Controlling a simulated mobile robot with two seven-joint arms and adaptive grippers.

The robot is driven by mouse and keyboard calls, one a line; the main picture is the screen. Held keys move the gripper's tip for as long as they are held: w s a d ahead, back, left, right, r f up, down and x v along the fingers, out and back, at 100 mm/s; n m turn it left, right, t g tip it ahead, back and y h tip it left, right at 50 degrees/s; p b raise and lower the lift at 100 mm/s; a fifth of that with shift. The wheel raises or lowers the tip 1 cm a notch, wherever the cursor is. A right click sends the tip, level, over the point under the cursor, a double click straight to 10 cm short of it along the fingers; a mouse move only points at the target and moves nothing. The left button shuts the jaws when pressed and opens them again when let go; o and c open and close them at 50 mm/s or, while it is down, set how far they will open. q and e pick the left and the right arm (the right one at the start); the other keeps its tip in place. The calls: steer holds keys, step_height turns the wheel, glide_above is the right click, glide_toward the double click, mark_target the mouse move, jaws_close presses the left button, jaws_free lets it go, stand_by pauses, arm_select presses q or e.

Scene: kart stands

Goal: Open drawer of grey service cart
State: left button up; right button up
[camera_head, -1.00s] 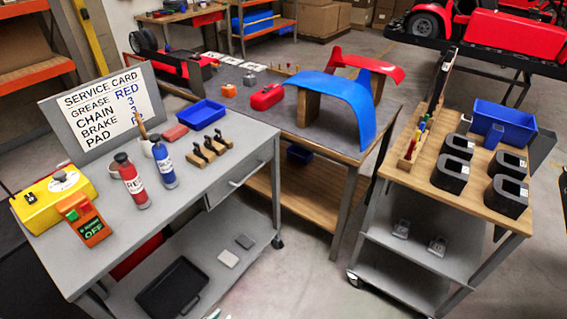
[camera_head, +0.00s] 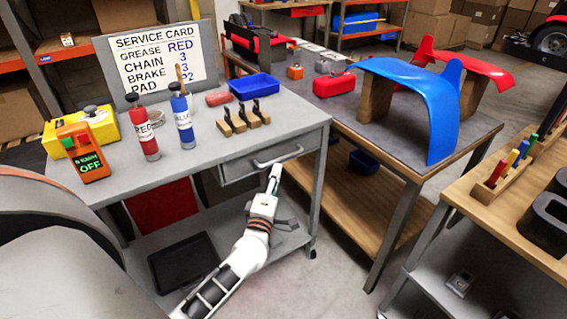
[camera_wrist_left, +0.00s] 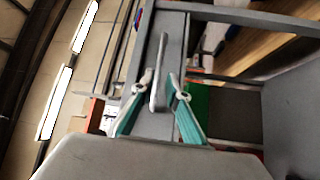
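The grey service cart (camera_head: 300,108) stands at the left in the head view. Its drawer (camera_head: 238,168) is under the top at the right end and looks shut. The drawer's bar handle (camera_head: 290,156) also shows in the wrist view (camera_wrist_left: 162,58). My left gripper (camera_head: 276,168) is at the handle, in front of the drawer. In the wrist view its two teal fingers (camera_wrist_left: 159,82) are apart, one on each side of the handle. Whether they touch it cannot be told. My right gripper is not in view.
The cart top holds a service card sign (camera_head: 160,58), red bottle (camera_head: 146,133), blue bottle (camera_head: 183,122) and blue tray (camera_head: 254,86). A workbench (camera_head: 340,112) stands close on the right, and a wooden-topped cart (camera_head: 480,205) further right. Bare floor lies between them.

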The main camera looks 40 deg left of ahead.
mark_target(281, 159)
arm_select(q)
steer(key=x, duration=0.6)
steer(key=shift+w+a+r, duration=0.15)
steer(key=shift+w+r, duration=0.05)
steer(key=shift+w, duration=0.15)
jaws_close()
